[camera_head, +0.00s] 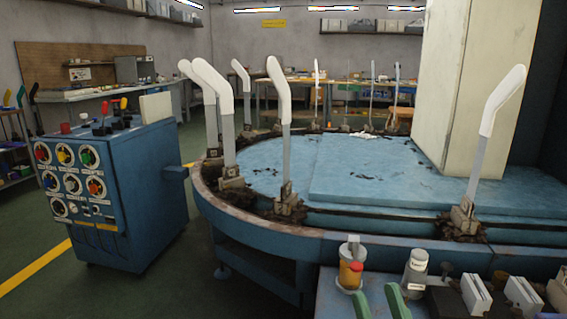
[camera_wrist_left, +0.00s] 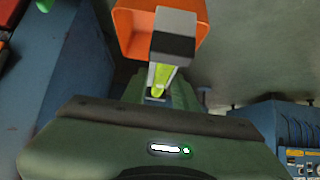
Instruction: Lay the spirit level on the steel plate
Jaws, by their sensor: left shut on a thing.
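In the left wrist view, the lime-coloured piece with a grey and black end is likely the spirit level (camera_wrist_left: 163,75). It stands out from my left gripper (camera_wrist_left: 157,93), whose dark green body fills the lower picture. The gripper is shut on it; the fingers are mostly hidden. I cannot pick out the steel plate in either view. In the head view, my right gripper is not clear. Two green rounded tips stand apart at the bottom edge, and I cannot tell whether they are its fingers or tool handles.
An orange open box shape (camera_wrist_left: 128,30) is behind the lime piece. A blue bench top (camera_head: 332,292) holds a yellow-and-red container (camera_head: 351,272), a white bottle (camera_head: 416,268) and white blocks (camera_head: 476,293). A round blue carousel (camera_head: 260,235) with upright white sock forms and a control cabinet (camera_head: 135,200) stand beyond.

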